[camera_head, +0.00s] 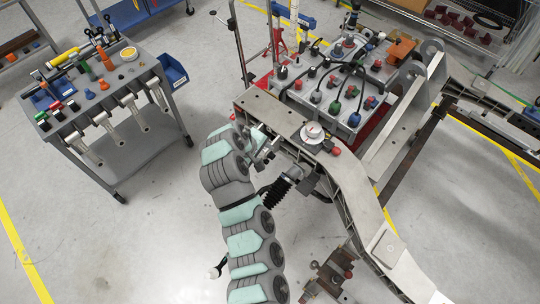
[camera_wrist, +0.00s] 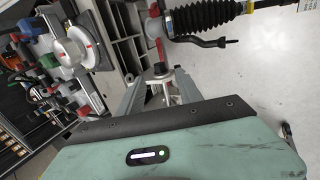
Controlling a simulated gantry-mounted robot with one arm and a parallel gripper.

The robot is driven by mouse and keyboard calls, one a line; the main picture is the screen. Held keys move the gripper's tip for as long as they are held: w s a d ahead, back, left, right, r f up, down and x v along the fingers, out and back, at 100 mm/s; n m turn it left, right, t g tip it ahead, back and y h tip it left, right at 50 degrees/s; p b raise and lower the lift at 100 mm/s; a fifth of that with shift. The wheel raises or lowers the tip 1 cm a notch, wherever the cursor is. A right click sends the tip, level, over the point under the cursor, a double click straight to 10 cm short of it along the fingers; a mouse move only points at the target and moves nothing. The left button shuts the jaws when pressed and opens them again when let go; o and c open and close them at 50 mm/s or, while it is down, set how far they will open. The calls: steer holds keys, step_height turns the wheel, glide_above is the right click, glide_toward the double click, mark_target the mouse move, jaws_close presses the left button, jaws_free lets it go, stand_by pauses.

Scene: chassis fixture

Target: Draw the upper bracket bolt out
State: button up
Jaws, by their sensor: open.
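My gripper (camera_wrist: 160,88) is open in the wrist view, with one pale finger on each side of a small round metal bolt head (camera_wrist: 160,69). This looks like the upper bracket bolt, but I cannot be sure. A gap seems to show between the fingers and the head; contact cannot be told. In the head view, my gripper (camera_head: 266,147) reaches the side of the grey chassis rail (camera_head: 345,180), above the black bellows (camera_head: 274,193). The bolt is too small or hidden there. The bellows also shows in the wrist view (camera_wrist: 207,18), beside a red part (camera_wrist: 155,28).
A white round dial-like part (camera_head: 312,131) sits on the rail. A crowded grey box with cables (camera_head: 330,95) stands behind. A tool cart (camera_head: 105,95) is at left. Another bracket assembly (camera_head: 331,275) is near the floor below. The floor at lower left is clear.

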mark_target(271, 156)
steer(key=shift+x, duration=3.5)
steer(key=shift+w, duration=0.1)
steer(key=shift+c, duration=0.4)
jaws_close()
